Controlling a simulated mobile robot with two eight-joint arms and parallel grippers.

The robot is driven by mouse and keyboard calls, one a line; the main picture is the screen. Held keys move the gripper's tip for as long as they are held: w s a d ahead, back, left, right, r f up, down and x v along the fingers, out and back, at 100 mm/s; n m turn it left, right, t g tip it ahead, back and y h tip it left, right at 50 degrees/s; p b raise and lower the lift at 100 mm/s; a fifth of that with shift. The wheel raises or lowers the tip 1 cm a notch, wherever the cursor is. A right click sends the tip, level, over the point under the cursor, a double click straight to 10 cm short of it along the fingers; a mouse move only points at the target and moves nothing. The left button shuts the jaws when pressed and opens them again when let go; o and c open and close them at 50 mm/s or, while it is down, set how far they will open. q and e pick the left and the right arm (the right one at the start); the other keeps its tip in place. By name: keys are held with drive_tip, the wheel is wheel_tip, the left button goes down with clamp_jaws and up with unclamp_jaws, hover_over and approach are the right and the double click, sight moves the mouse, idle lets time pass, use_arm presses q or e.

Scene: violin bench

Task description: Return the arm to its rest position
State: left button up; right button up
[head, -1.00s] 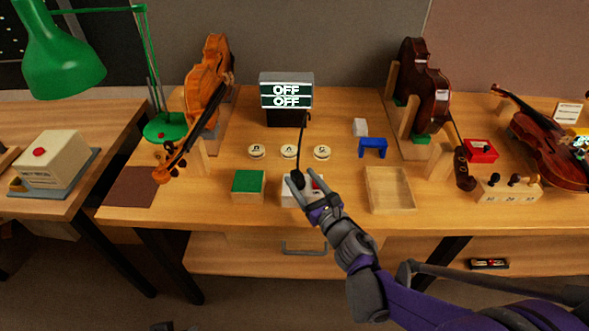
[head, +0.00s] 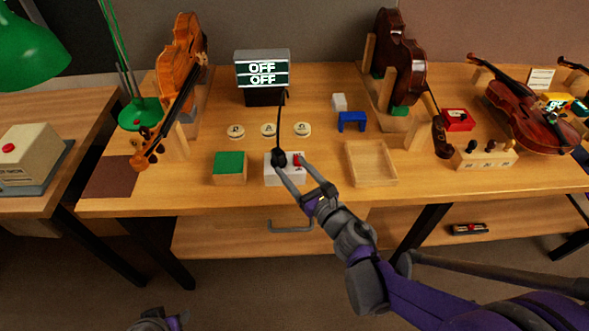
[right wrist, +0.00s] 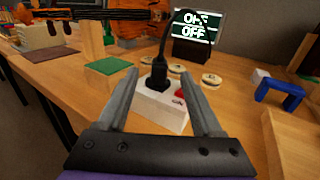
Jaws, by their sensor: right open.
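My right gripper (head: 292,173) is open, at the front of the workbench, with its fingers at a white power strip (head: 285,178). A black plug (head: 279,158) with a cord stands on the strip, and a red switch (head: 298,160) is beside it. In the right wrist view, the open fingers of my right gripper (right wrist: 168,97) flank the plug (right wrist: 157,75) and strip (right wrist: 160,108) with gaps showing; I cannot tell whether they touch the strip. My left gripper (head: 160,320) is only partly in view at the bottom edge, and its jaws cannot be read.
A display reading OFF (head: 262,70) stands behind. A green-topped block (head: 229,167) is left of the strip, a wooden tray (head: 372,163) right. Violins (head: 182,60) (head: 400,60) (head: 525,113) stand or lie around. Floor space in front of the bench is open.

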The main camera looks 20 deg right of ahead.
drive_tip(key=shift+r, duration=0.1)
drive_tip(key=s+d+r+m+g+h+p, duration=0.15)
drive_tip(key=d+m+h, duration=0.25)
drive_tip(key=m, duration=0.7)
drive_tip(key=s+d+r+m+g+h+p, duration=0.1)
drive_tip(key=s+d+m+g+h+p, duration=0.15)
drive_tip(key=m, duration=0.75)
drive_tip(key=s+a+f+m+g+y+p, duration=0.1)
drive_tip(key=s+m+g, duration=0.3)
drive_tip(key=s+m, duration=0.4)
drive_tip(key=s+a+f+m+g+y+p, duration=0.1)
drive_tip(key=s+a+f+m+g, duration=0.3)
drive_tip(key=s+m, duration=0.4)
drive_tip(key=shift+a+f+m+p, duration=0.15)
drive_tip(key=shift+a+m+p, duration=0.25)
drive_tip(key=shift+m, duration=0.5)
drive_tip(key=shift+w+d, duration=0.1)
drive_tip(key=shift+d, duration=0.05)
